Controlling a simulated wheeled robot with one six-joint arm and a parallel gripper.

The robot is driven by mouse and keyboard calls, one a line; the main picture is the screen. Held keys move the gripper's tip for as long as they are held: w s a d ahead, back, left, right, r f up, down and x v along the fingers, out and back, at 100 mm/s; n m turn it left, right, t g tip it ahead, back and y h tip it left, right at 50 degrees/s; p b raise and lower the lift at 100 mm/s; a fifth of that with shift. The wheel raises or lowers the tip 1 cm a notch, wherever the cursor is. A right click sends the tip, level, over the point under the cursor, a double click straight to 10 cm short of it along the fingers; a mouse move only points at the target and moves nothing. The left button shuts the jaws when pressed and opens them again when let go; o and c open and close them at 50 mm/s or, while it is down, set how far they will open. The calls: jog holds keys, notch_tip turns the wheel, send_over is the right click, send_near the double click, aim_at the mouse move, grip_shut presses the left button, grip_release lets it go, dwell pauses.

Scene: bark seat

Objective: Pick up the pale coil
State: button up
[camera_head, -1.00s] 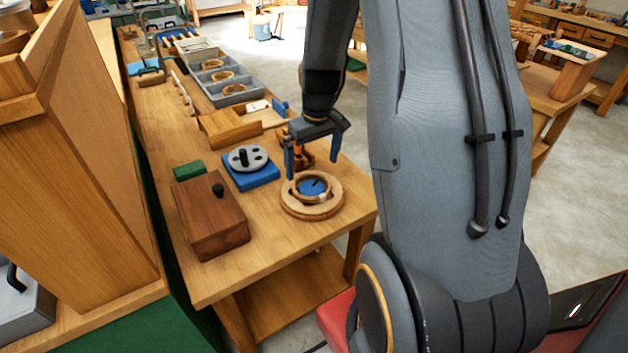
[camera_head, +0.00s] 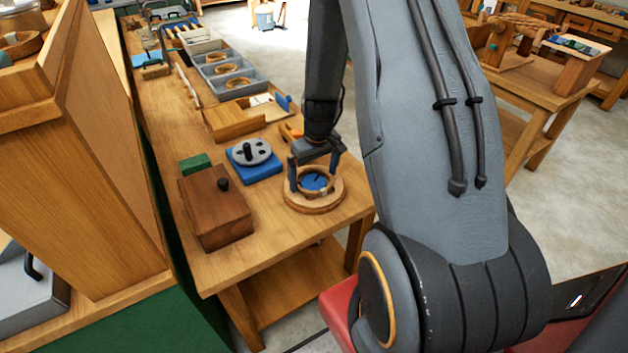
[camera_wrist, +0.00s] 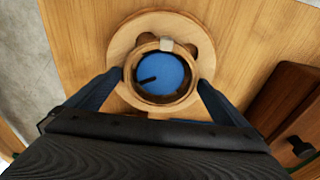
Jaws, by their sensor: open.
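The pale coil (camera_wrist: 160,99) is a thin wooden-looking ring with a small whitish tab on its rim. It sits on a round pale wooden base (camera_wrist: 121,42), around a blue disc (camera_wrist: 160,70) with a dark bar on it. In the head view the round base (camera_head: 322,208) stands near the table's front right corner. My gripper (camera_wrist: 160,80) is open, pointing down, with one finger on each side of the coil. In the head view my gripper (camera_head: 314,184) is low over it. I cannot tell whether the fingers touch the coil.
A dark wooden box (camera_head: 215,207) with a black knob stands left of the base. A blue block with a grey disc (camera_head: 250,151) and a green block (camera_head: 195,163) are behind. A grey tray (camera_head: 247,90) holds similar rings. The table's front edge is close.

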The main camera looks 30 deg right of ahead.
jog(key=c, duration=0.7)
jog(key=shift+r, duration=0.15)
